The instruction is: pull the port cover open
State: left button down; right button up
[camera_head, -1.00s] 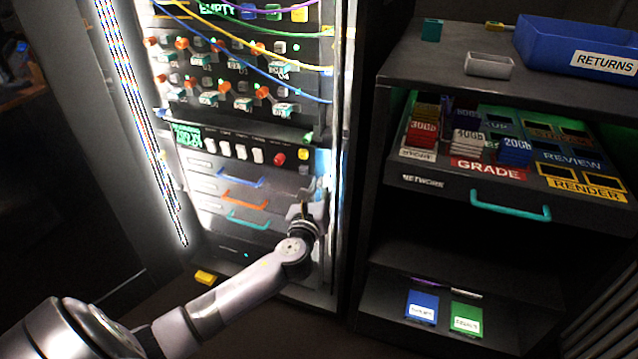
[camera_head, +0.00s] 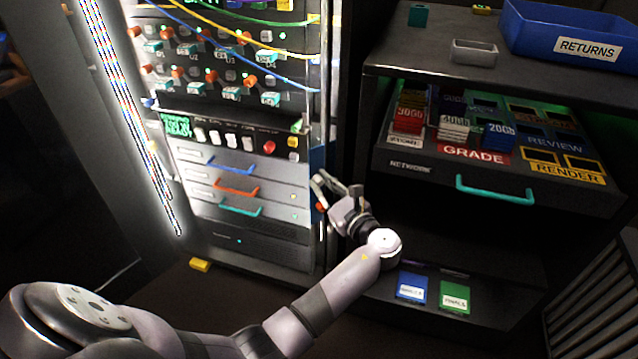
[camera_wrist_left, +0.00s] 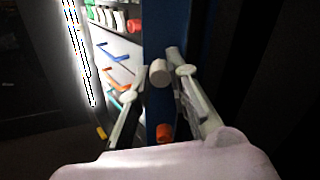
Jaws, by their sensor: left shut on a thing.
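My left gripper (camera_head: 336,184) is at the right side of the lit rack, beside its lower drawers. In the left wrist view its fingers (camera_wrist_left: 158,80) are on both sides of a pale round knob (camera_wrist_left: 158,72), and they are shut on it. The knob stands in front of a narrow upright blue panel (camera_wrist_left: 160,30), which seems to be the port cover. The blue panel shows as a thin strip (camera_head: 317,157) on the rack's right edge in the head view. An orange piece (camera_wrist_left: 164,132) is lower on the panel. My right gripper is out of view.
The rack front has drawers with blue (camera_head: 232,168), orange (camera_head: 238,192) and teal (camera_head: 242,210) handles. Right of it stands a dark shelf (camera_head: 400,60) with an open tray and teal handle (camera_head: 495,190). A yellow block (camera_head: 200,265) lies on the floor.

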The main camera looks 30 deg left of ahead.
pick_arm(q)
jog(key=shift+d+n+g, duration=0.2)
jog(key=shift+n+g, duration=0.2)
jog(key=c, duration=1.5)
grip_release()
jog(key=shift+v, duration=3.7)
jog(key=shift+f, duration=0.1)
jog(key=shift+c, duration=0.2)
